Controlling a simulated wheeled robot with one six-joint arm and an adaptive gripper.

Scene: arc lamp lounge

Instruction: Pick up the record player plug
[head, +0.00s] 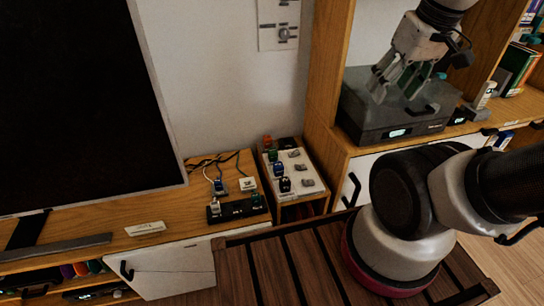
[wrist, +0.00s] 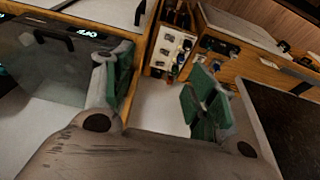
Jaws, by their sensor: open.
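My gripper (head: 396,86) is open and empty, in front of and above the dark clear-lidded box on the right cabinet. In the wrist view my gripper (wrist: 160,88) shows its two green-padded fingers spread apart. A white power strip (head: 308,180) stands in a gap between the cabinets, with a green plug (head: 272,155), a blue plug (head: 279,170) and a black plug (head: 285,186) along its left side. It also shows in the wrist view (wrist: 168,52), beyond the fingers. I cannot tell which plug is the record player's; no plug is between the fingers.
The dark clear-lidded box (head: 376,131) with a lit display stands on the right cabinet. A black strip (head: 238,211) with plugs and cables lies on the left cabinet. A large black screen (head: 75,100) stands at left. A slatted wooden table (head: 285,265) is in front.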

